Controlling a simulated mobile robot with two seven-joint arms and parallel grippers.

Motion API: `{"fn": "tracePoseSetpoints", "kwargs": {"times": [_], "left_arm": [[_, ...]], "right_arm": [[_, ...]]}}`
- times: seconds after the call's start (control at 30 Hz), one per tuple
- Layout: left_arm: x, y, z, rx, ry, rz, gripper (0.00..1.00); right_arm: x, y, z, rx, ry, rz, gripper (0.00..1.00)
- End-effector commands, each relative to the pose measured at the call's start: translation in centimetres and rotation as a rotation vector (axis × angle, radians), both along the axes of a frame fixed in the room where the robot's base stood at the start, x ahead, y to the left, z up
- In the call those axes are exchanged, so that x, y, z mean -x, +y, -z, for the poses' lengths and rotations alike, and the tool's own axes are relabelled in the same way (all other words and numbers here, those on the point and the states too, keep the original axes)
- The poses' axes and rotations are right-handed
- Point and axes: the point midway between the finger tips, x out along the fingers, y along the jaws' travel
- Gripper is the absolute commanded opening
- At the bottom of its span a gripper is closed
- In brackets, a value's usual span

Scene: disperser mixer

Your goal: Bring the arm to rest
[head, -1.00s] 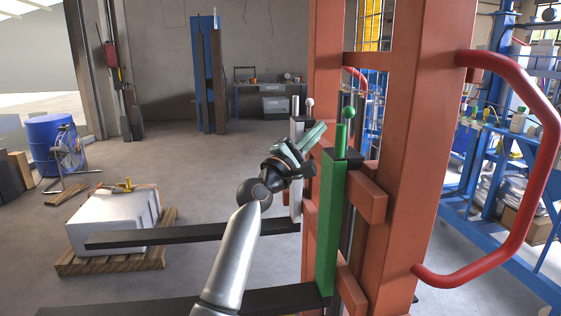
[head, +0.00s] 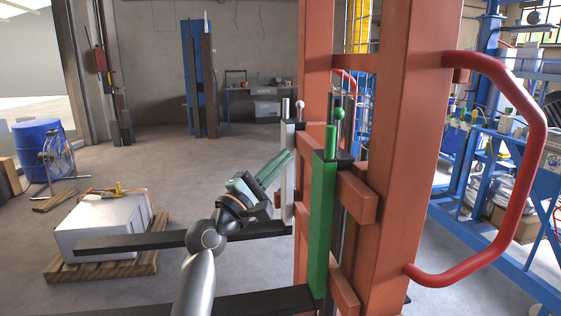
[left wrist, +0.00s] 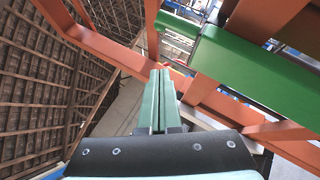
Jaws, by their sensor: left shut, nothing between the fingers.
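My left gripper (head: 284,160) is shut and empty, its pale green fingers pressed together and pointing up to the right. In the head view it is in front of the white post (head: 287,185) and left of the green post (head: 325,225). In the left wrist view the closed fingers (left wrist: 160,80) point toward orange beams, with a green bar (left wrist: 250,85) to their right. I cannot tell the exact gap between the fingers and the posts. My right gripper is not in view.
An orange frame (head: 395,150) with a red handle (head: 535,130) stands to the right. Dark fork arms (head: 130,242) reach left beside a white block (head: 100,225) on a wooden pallet (head: 100,268). A blue barrel (head: 38,150) stands far left. Open floor lies behind.

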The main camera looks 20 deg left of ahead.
Motion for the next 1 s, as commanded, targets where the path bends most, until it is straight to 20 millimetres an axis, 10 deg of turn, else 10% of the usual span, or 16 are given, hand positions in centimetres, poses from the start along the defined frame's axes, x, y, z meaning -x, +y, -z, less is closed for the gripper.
{"fn": "tracePoseSetpoints", "kwargs": {"times": [0.37,0.67,1.0], "left_arm": [[-0.2,-0.3,3.1,-0.09,0.044,-0.041,0.0],[3.9,-2.1,22.1,-0.762,0.263,-0.179,0.0],[19.7,-4.7,40.2,-1.639,0.332,0.022,0.0]], "right_arm": [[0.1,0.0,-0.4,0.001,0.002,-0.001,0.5],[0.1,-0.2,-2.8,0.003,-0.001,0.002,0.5],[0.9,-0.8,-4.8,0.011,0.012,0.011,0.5]]}}
